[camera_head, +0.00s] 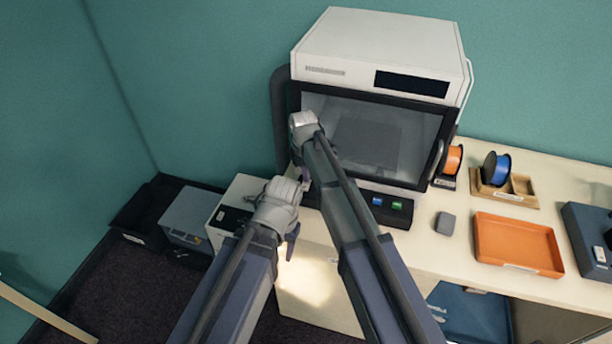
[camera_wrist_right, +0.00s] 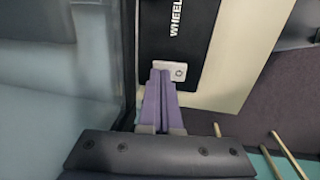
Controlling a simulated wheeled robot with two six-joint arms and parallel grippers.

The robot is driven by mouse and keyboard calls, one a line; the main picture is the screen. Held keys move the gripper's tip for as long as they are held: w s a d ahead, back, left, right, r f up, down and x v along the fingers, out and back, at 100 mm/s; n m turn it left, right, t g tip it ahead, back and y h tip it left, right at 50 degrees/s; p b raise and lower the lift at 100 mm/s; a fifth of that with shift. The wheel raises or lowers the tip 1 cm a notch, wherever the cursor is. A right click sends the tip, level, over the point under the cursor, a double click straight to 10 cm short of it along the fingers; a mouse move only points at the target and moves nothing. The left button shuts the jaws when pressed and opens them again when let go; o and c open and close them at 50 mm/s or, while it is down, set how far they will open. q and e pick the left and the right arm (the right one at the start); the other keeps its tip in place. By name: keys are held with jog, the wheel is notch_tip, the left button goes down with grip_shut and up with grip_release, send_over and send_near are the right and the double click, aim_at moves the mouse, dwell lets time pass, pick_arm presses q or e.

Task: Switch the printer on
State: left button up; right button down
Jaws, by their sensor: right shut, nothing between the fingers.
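The printer (camera_head: 375,45) has a white top and a dark-framed front window. A blue button (camera_head: 377,201) and a green button (camera_head: 397,205) sit on the strip below the window. My right gripper (camera_wrist_right: 161,74) is shut and empty. In the right wrist view its fingertips are at the lower edge of a small white plate with a round mark (camera_wrist_right: 180,72); I cannot tell whether they touch it. In the head view my right wrist is in front of the window's left side. My left gripper (camera_head: 291,242) hangs lower, near the table's front edge; its opening is unclear.
A black panel lettered "WHEEL" (camera_wrist_right: 178,30) lies beside the plate in the right wrist view. Right of the printer are an orange spool (camera_head: 453,159), a blue spool (camera_head: 496,168), a grey block (camera_head: 445,223) and an orange tray (camera_head: 518,243). Grey bins (camera_head: 190,212) stand at left.

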jog(key=shift+f, duration=0.25)
jog(key=shift+w+f+b, duration=0.15)
jog(key=shift+f+b, duration=0.15)
jog(key=shift+b, duration=0.05)
jog(key=shift+r, duration=0.25)
jog(key=shift+s, duration=0.3)
jog(key=shift+s+a+p, duration=0.2)
jog(key=shift+s+p, duration=0.1)
jog(key=shift+s, duration=0.25)
jog(key=shift+r, duration=0.1)
